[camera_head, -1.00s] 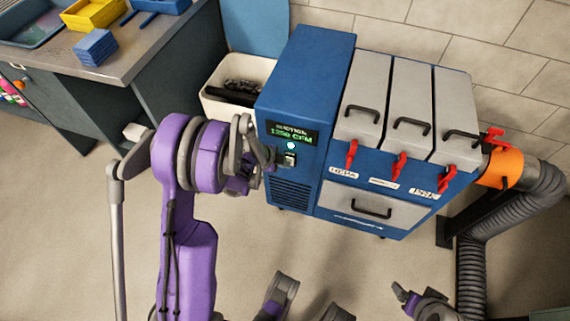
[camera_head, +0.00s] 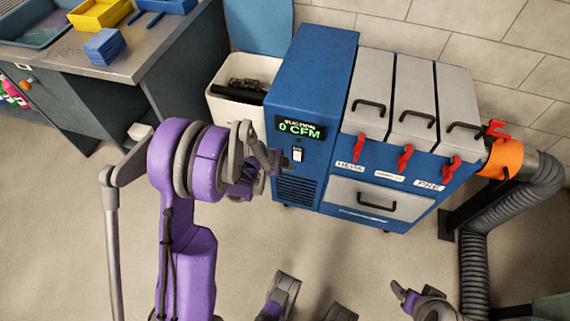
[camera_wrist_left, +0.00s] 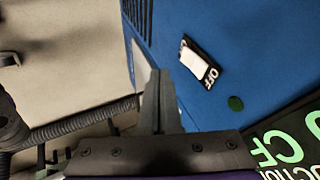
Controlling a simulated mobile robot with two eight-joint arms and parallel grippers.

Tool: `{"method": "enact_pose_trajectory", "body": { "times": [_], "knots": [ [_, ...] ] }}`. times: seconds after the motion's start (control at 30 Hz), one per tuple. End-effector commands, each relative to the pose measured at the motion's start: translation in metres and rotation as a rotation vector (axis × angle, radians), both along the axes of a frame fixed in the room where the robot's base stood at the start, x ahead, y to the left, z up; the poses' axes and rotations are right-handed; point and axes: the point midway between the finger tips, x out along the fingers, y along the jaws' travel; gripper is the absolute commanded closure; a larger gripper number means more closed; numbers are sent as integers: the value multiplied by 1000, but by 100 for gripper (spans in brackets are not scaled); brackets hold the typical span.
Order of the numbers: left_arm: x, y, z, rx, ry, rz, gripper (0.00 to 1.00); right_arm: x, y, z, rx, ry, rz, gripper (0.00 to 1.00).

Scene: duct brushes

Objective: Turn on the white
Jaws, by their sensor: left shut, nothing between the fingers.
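The white switch (camera_head: 297,155) is on the front of the blue suction machine (camera_head: 310,75), below its display (camera_head: 299,129), which reads 0 CFM. In the left wrist view the white switch (camera_wrist_left: 193,60) has an OFF label beside it, and a dark green, unlit lamp (camera_wrist_left: 236,103) is near it. My left gripper (camera_head: 274,162) is shut and empty, just left of the switch, close to the front panel. In the left wrist view its fingers (camera_wrist_left: 158,82) are together and apart from the switch. What seems to be my right gripper (camera_head: 403,293) is partly seen at the bottom right.
A white bin (camera_head: 233,108) with dark items stands left of the machine. A workbench (camera_head: 128,60) with trays is at the upper left. An orange collar (camera_head: 502,164) and grey hose (camera_head: 480,215) are at the right.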

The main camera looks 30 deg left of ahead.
Motion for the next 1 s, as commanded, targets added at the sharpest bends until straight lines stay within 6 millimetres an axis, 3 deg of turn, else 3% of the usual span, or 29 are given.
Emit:
{"method": "enact_pose_trajectory", "body": {
  "times": [0.1,0.4,1.0],
  "knots": [
    [-18,10,31,1,-1,4,100,0,0,11,0,-4,0,12],
    [-47,23,73,0,0,2,100,0,0,24,0,-8,0,12],
    [-56,27,78,0,2,2,100,0,0,23,0,-8,0,12]
  ]
}}
